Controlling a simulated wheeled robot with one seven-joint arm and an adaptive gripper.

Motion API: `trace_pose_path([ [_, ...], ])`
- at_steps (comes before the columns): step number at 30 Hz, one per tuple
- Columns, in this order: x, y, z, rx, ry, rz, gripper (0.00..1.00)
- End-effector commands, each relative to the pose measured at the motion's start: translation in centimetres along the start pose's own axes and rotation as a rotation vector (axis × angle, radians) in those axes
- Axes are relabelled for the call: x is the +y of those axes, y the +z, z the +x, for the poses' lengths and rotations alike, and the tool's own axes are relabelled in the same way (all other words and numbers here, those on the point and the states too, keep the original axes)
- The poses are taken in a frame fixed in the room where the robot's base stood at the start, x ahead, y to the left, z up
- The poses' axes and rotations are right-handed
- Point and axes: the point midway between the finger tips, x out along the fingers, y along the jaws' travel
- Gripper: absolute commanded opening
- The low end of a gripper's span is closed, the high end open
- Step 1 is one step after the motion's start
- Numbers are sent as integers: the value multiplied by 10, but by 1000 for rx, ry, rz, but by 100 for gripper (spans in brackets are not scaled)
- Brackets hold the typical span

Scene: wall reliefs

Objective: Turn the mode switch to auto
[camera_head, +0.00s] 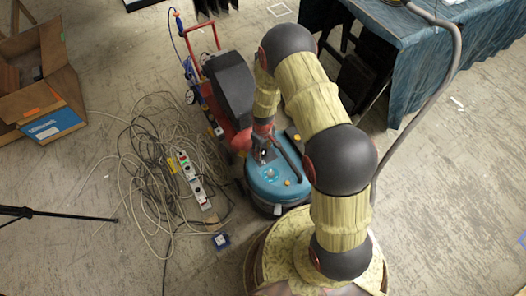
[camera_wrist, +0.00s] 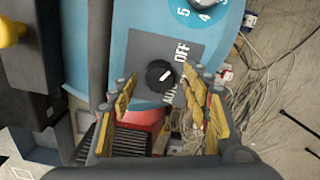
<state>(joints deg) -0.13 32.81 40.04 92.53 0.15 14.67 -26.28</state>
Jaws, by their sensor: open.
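The mode switch (camera_wrist: 160,74) is a round black knob on a dark grey label plate (camera_wrist: 146,46) on a blue machine. Its short white mark seems to point up and right, towards the OFF lettering. More white lettering below the knob is partly hidden and hard to read. My gripper (camera_wrist: 162,86) is open, with yellow-padded fingers on either side of the knob's lower part; I cannot tell whether they touch it. In the head view, the blue machine (camera_head: 271,185) stands beneath my arm, and my gripper (camera_head: 263,140) is over its top, with the switch not clearly visible.
A blue numbered dial (camera_wrist: 204,12) lies above the plate, and a yellow knob (camera_wrist: 10,32) is at far left. Tangled cables and a power strip (camera_head: 192,178) lie left of the machine. A covered table (camera_head: 430,50) stands at right.

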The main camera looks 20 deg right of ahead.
Motion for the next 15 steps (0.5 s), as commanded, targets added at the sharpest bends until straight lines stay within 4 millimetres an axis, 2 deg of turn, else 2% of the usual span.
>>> trace_pose_path([
  [10, 0, 0, 3, 1, 1, 0, 48],
  [15, 0, 0, 3, 1, 0, 0, 38],
])
